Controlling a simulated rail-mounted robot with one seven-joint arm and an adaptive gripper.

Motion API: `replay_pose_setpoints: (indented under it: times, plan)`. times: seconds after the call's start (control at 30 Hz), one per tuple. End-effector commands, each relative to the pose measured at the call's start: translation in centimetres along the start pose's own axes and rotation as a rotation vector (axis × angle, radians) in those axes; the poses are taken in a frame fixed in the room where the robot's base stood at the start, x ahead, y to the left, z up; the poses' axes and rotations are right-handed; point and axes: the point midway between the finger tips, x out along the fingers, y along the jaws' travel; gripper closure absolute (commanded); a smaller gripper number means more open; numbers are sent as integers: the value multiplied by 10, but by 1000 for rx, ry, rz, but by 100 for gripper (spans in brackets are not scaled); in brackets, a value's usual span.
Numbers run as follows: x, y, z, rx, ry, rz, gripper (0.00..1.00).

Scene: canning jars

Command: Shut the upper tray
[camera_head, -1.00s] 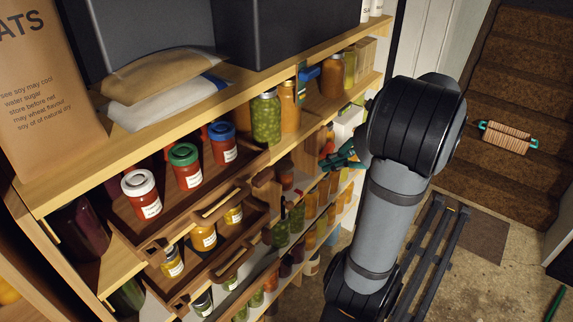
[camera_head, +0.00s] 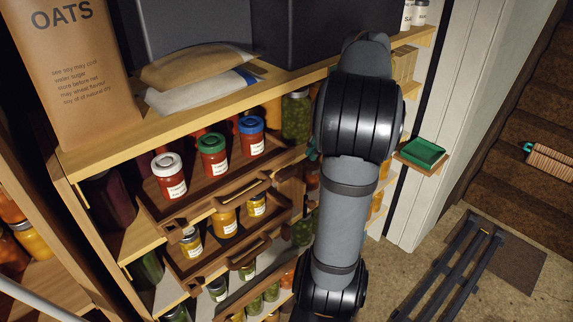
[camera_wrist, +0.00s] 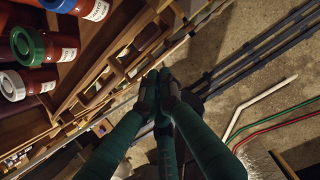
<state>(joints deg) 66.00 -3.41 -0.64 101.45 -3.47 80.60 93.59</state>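The upper tray (camera_head: 222,184) is a brown wooden drawer pulled out from the shelf. It holds three red jars: one white-lidded (camera_head: 171,177), one green-lidded (camera_head: 214,157) and one blue-lidded (camera_head: 251,136). Its curved handle is on the front. In the wrist view the same jars show at upper left, lying sideways in the picture. My gripper (camera_wrist: 160,82) has its dark green fingers together at the tips, with nothing seen between them. It is in front of the wooden tray edges, and contact cannot be told. In the head view my arm hides most of it.
A lower tray (camera_head: 190,268) with yellow jars also sticks out below. The shelf board (camera_head: 110,145) above bears an oats bag (camera_head: 75,70), folded sacks and dark bins. A green box (camera_head: 422,153) sits at right. Floor at right is partly taken by a dark rack (camera_head: 455,265).

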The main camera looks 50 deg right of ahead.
Motion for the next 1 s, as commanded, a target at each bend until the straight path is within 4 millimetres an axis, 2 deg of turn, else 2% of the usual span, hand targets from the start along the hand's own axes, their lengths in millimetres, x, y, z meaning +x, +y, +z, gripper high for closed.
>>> replay_pose_setpoints:
  times: [0.17,0.57,0.67,0.8,1.0]
  plan:
    - [19,2,0,12,2,7,100]
    - [99,2,-1,11,3,7,100]
    - [101,2,17,8,-1,4,100]
    - [108,1,31,9,0,4,100]
    - [113,1,38,10,-1,3,100]
